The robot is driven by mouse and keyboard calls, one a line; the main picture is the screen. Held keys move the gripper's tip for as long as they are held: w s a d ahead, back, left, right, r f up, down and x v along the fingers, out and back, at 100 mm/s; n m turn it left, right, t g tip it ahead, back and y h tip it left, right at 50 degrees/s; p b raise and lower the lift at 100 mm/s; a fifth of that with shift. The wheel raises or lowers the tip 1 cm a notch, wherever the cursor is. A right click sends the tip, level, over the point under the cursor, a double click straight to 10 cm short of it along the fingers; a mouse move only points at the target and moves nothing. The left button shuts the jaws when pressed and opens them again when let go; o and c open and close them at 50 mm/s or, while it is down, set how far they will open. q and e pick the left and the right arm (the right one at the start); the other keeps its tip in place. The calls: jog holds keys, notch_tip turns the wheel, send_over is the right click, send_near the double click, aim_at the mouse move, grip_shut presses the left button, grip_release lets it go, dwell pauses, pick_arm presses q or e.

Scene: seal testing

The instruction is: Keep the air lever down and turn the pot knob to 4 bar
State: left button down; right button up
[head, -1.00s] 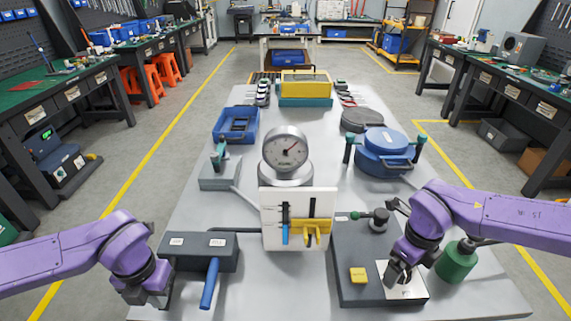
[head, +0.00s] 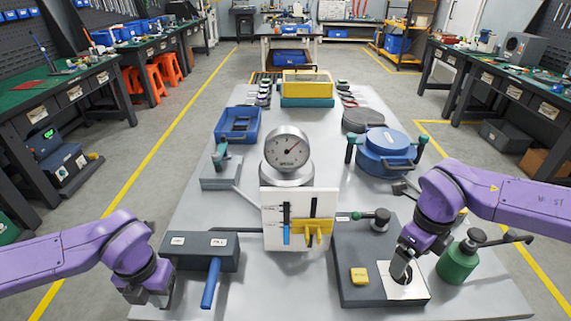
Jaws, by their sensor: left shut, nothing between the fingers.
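A blue lever (head: 210,284) slopes down from the front of a dark grey box (head: 199,250) at the front left. My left gripper (head: 151,298) is shut and empty, left of the lever and apart from it. A round gauge (head: 287,150) stands mid-table; its needle points to the upper right, and its figures are too small to read. A dark knob (head: 401,272) sits on a white plate (head: 413,289) on the right dark panel. My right gripper (head: 406,257) is just above the knob and partly hides it; its fingers do not show clearly.
A white board (head: 271,235) with blue and yellow sliders stands below the gauge. A green canister (head: 459,263) with a dark lever is close by my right arm. A blue pot (head: 385,145) stands behind.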

notch_tip(320, 180, up, 3)
jog(key=shift+f, duration=0.2)
pick_arm(q)
notch_tip(320, 180, up, 6)
jog(key=shift+w, duration=0.1)
jog(key=shift+r, duration=0.5)
dwell(0.8)
